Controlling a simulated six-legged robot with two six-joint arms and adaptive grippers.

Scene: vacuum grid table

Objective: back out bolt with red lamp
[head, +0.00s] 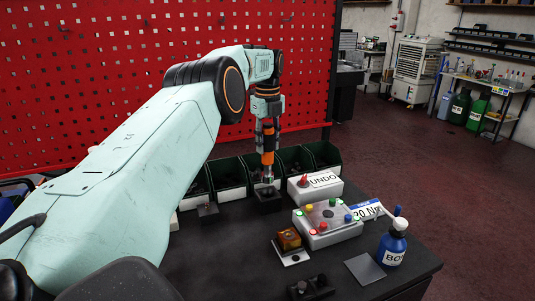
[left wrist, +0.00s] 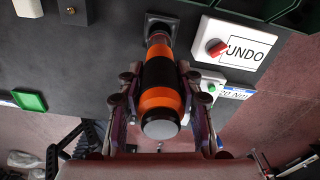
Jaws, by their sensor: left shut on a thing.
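My left gripper (head: 268,122) points down and is shut on an orange and black power driver (head: 267,142). In the left wrist view the driver (left wrist: 160,95) lies between both fingers of the gripper (left wrist: 158,100). Its lower end meets a small dark block (head: 269,201), which also shows in the wrist view (left wrist: 153,20). The bolt is hidden under the driver's tip. A white box labelled UNDO (head: 329,189) with a red switch stands just right of it. A small dark block (head: 208,211) with a reddish spot stands to the left. I cannot tell which spot is a lit lamp.
A grey panel (head: 341,230) with several coloured buttons stands in front of the UNDO box. An amber block (head: 289,239), a blue bottle (head: 391,248) and a grey plate (head: 364,269) are nearer. Dark green bins (head: 229,178) line the back, before a red pegboard (head: 130,60).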

